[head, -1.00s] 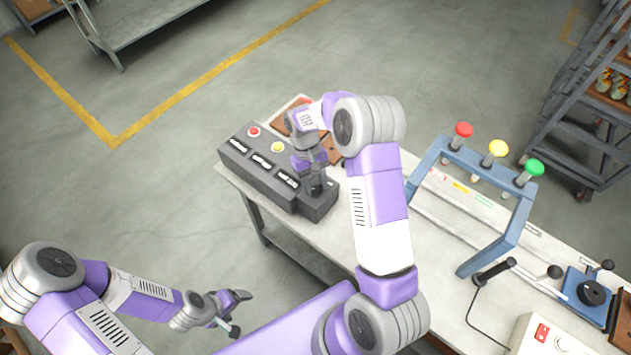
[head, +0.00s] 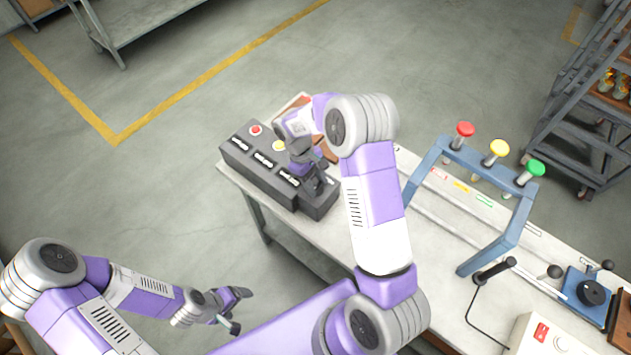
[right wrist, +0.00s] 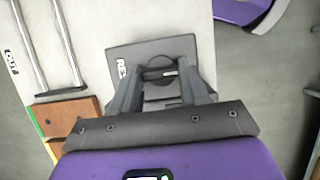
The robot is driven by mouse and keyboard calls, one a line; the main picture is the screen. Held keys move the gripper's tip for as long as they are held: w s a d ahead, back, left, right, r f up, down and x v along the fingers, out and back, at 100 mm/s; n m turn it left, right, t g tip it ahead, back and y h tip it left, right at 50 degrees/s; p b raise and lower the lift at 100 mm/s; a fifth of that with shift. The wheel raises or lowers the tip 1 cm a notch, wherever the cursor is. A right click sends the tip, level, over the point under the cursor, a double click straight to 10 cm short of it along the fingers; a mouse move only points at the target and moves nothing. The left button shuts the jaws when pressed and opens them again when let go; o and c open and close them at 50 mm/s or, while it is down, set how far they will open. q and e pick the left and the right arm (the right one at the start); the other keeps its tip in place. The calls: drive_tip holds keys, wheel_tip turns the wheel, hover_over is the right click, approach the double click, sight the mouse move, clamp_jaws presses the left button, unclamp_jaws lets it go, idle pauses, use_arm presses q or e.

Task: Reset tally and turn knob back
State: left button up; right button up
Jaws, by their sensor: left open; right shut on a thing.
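A dark grey control box (head: 237,157) sits on the table's far-left end. It carries a red button (head: 255,130), a yellow button (head: 278,146) and several tally windows (head: 264,160) in a row. My right gripper (head: 318,188) reaches down onto the near right end of this box. In the right wrist view its fingers are shut on a round dark knob (right wrist: 158,74) with a pale mark, beside a partly hidden label starting "RE" (right wrist: 121,71). My left gripper (head: 238,312) is open and empty, off the table at lower left.
A blue frame (head: 510,222) with red, yellow and green knobs stands right of my right arm. A black handle (head: 495,271), a blue crank device (head: 590,292) and a white box (head: 550,340) lie further right. Wooden trays (right wrist: 62,115) are close beside the control box.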

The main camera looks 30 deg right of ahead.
drive_tip(key=o, duration=1.1)
drive_tip(key=shift+c, duration=0.2)
drive_tip(key=v, duration=0.7)
drive_tip(key=shift+w+r, duration=0.15)
drive_tip(key=shift+r, duration=0.1)
